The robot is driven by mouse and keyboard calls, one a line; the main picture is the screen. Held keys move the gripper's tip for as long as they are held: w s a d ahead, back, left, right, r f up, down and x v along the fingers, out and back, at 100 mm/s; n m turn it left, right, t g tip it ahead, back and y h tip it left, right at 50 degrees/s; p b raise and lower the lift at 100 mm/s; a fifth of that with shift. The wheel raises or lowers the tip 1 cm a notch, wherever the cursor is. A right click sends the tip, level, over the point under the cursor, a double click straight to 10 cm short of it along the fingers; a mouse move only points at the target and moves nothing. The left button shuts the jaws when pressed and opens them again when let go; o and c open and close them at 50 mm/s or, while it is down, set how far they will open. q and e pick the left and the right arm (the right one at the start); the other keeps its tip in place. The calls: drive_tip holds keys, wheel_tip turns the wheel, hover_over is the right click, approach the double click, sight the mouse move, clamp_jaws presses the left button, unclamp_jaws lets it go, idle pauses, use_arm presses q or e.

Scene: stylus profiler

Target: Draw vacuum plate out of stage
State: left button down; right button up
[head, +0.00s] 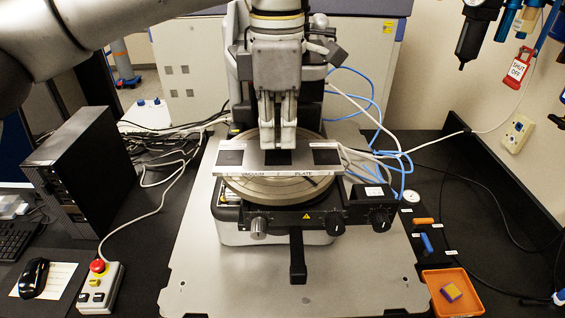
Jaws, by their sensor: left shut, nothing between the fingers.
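The vacuum plate (240,169) is a flat, light metal bar with dark square patches and a "VACUUM PLATE" label on its front edge. It lies across the round stage (277,190) and reaches past it to the left and right. My left gripper (278,146) comes down from above over the middle of the plate. Its fingers are together with nothing between them, and the tips end at or just above the plate; I cannot tell whether they touch it. The gripper hides the back middle of the stage. My right gripper is not in view.
The profiler base plate (200,280) has free room in front. A black handle (297,258) and knobs stick out below the stage. An orange tray (452,292) is at right, a control box with a red button (98,285) at left. Blue hoses (385,140) run behind right.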

sight(278, 166)
use_arm(q)
drive_tip(key=c, duration=2.2)
unclamp_jaws()
drive_tip(key=o, duration=0.5)
drive_tip(key=shift+c, duration=0.5)
wheel_tip(278, 166, up, 5)
drive_tip(key=p, duration=0.4)
